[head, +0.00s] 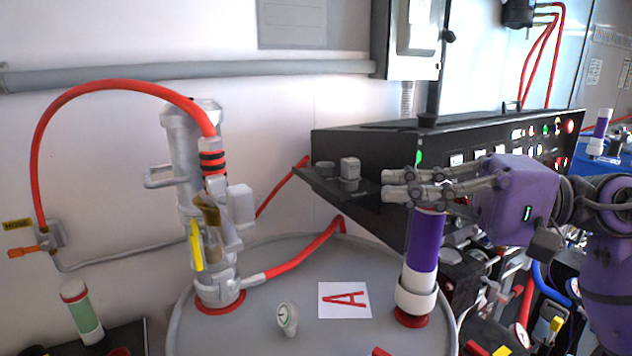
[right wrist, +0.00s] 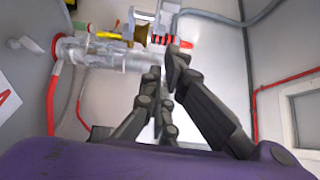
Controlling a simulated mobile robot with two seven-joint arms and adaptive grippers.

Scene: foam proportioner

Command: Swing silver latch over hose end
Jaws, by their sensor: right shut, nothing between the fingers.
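The red hose end (head: 212,158), with black bands, sits against the top of the grey proportioner body (head: 182,150). In the right wrist view the banded hose end (right wrist: 166,39) shows beyond my fingers. A pale silver block (head: 240,203), which looks like the latch, stands at the right side of the body below the hose end; a silver bracket (right wrist: 166,12) shows beside the hose end in the wrist view. Whether it covers the hose end is unclear. My right gripper (head: 386,185) is shut and empty, well to the right of the fitting. My left gripper is not in view.
A purple cylinder (head: 424,243) in a white holder stands below my right gripper. A yellow lever (head: 196,246) hangs on the body. A black control panel (head: 370,150) is behind the gripper. A paper marked A (head: 344,299) lies on the grey tank top.

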